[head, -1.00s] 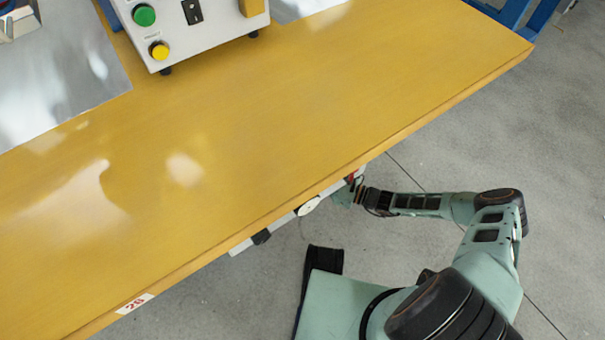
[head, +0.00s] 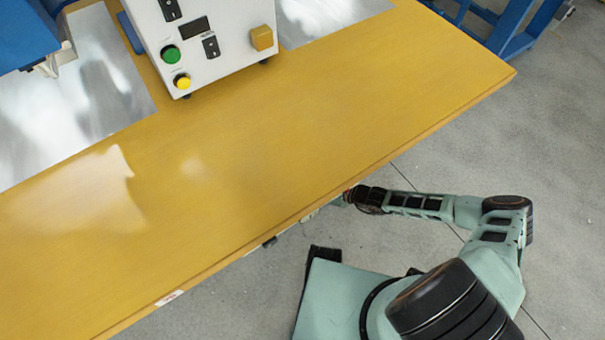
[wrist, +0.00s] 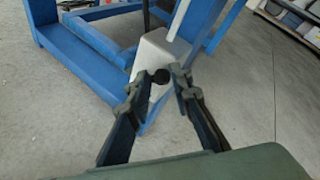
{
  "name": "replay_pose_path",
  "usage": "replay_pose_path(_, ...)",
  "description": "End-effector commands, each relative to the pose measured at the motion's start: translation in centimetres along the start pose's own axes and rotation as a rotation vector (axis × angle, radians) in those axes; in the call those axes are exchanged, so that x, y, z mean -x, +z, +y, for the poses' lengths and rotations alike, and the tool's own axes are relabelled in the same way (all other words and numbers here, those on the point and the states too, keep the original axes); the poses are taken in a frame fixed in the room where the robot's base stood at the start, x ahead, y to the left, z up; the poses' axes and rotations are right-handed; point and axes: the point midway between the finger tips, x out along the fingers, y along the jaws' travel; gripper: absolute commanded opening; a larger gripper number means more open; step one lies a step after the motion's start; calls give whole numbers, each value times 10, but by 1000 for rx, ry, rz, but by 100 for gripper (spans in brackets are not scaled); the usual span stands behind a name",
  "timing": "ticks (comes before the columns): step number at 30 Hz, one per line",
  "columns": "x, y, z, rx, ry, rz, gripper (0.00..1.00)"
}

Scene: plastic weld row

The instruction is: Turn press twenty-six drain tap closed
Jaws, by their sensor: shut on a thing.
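My gripper (wrist: 160,84) shows in the wrist view with its two dark fingers closed in at the tips on a small dark rounded part (wrist: 160,76). This part looks to be the handle of the drain tap, but most of it is hidden and its turn angle cannot be told. In the head view my arm reaches left to the front edge of the yellow table (head: 290,150), and the table edge hides the fingertips and the tap.
A white control box (head: 215,50) with green and yellow buttons stands on the table. A blue frame (head: 500,35) stands beyond the table's right end; a blue frame (wrist: 85,50) and a grey-white box (wrist: 158,52) show in the wrist view. Grey floor is open at the right.

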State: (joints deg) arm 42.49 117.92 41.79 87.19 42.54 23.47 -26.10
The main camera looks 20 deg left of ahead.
Motion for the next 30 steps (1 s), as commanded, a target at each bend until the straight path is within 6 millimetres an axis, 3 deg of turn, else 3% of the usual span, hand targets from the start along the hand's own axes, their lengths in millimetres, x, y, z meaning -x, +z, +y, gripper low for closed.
replay_pose_path(8, -4, 3, 0, 89, -7, 56, 0)
replay_pose_path(18, -12, 9, 13, 185, 18, 103, 0)
replay_pose_path(30, -9, 22, 13, 315, 20, 191, 0)
